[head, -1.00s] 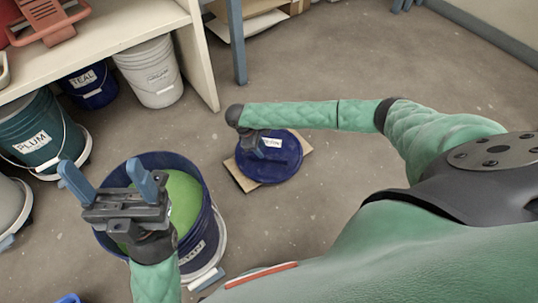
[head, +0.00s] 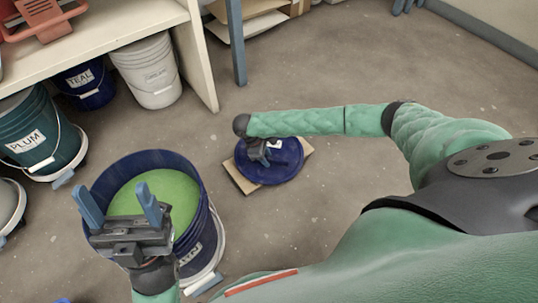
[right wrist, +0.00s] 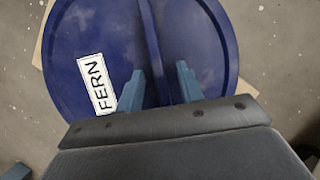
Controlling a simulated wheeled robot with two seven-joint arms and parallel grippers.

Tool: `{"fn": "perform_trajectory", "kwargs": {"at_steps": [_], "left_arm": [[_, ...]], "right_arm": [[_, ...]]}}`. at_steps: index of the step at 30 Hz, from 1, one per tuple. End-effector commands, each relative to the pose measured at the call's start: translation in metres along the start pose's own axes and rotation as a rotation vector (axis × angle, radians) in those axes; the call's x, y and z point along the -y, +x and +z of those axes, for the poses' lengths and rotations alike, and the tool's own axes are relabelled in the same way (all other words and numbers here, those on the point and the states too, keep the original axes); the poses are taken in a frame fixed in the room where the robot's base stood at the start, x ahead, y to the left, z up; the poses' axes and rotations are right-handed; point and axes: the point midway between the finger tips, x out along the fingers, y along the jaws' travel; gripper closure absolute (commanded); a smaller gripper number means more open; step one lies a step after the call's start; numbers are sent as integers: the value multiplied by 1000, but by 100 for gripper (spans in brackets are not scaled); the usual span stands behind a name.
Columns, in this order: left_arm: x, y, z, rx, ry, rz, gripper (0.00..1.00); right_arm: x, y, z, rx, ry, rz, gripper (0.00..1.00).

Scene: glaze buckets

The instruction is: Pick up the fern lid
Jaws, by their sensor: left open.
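The fern lid (head: 287,168) is a round dark blue disc lying on a flat tan board on the floor. In the right wrist view the lid (right wrist: 90,38) fills much of the picture, with a white FERN label (right wrist: 97,84) and a raised ridge (right wrist: 164,45) across it. My right gripper (head: 262,158) is over the lid in the head view. In the right wrist view its fingers (right wrist: 160,85) are apart, on either side of the ridge; whether they touch it I cannot tell. My left gripper (head: 119,205) is open and empty, above the near side of the green-filled bucket.
A blue bucket (head: 207,238) of green glaze stands left of the lid. PLUM (head: 38,150), TEAL (head: 88,84) and white (head: 150,80) buckets stand under or near the shelf (head: 120,30). The tan board (head: 240,178) lies under the lid.

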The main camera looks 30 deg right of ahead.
Motion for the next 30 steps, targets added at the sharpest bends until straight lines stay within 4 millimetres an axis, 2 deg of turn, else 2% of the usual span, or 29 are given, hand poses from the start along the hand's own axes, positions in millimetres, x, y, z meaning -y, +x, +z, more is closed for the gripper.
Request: {"fn": "perform_trajectory", "kwargs": {"at_steps": [17,18,21,24,30], "left_arm": [[0,8,-2,-4,-2,0,33],[0,8,-2,-4,-2,0,33],[0,7,-2,-4,-2,0,33],[0,7,-1,-3,-2,0,33],[0,7,-1,-3,-2,0,33]], "right_arm": [[0,1,-1,0,0,0,63],[0,2,-1,0,0,0,65],[0,2,-1,0,0,0,84],[0,2,-1,0,0,0,100],[0,2,-1,0,0,0,100]]}}
